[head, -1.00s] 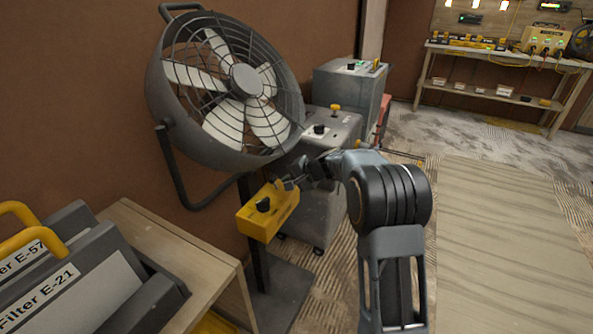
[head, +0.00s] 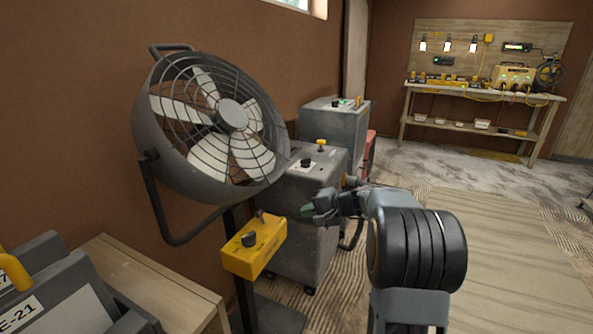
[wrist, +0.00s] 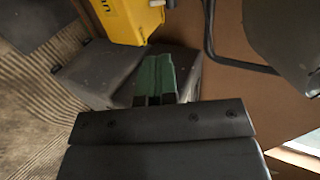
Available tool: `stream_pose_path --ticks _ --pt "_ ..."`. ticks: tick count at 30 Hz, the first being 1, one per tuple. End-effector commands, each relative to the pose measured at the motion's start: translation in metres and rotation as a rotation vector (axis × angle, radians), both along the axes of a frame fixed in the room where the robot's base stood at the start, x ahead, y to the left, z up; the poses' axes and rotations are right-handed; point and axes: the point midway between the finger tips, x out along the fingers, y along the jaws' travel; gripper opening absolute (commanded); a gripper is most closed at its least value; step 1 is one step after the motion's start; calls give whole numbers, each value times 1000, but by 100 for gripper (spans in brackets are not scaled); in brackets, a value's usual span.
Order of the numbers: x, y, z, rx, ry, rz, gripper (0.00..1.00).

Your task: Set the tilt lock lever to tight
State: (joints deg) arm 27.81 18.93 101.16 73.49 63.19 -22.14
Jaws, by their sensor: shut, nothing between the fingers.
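The fan (head: 210,125) stands tilted in its black yoke (head: 170,215) at the left of the head view. A yellow control box (head: 255,250) sits on its post, with a black knob (head: 249,240) and a small lever-like piece (head: 262,215) at the far end. I take this piece for the tilt lock lever, but its setting is too small to read. My gripper (head: 308,211) is shut and empty, to the right of the box and apart from it. In the wrist view its green fingers (wrist: 154,76) lie together, with part of the yellow box (wrist: 128,18) beyond them.
Grey cabinets (head: 300,190) with knobs stand behind my gripper. A wooden stand with filter cases (head: 45,290) is at the lower left. A workbench (head: 480,98) stands at the back. The floor to the right is mostly clear.

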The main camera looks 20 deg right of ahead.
Motion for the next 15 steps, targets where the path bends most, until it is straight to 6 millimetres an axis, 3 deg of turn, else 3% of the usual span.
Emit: stream_pose_path --ticks 4,6,15 --pt "-20 -20 16 0 0 -4 0" --pt "-24 -7 33 -26 12 24 0" --pt "-50 24 78 -134 67 99 0"
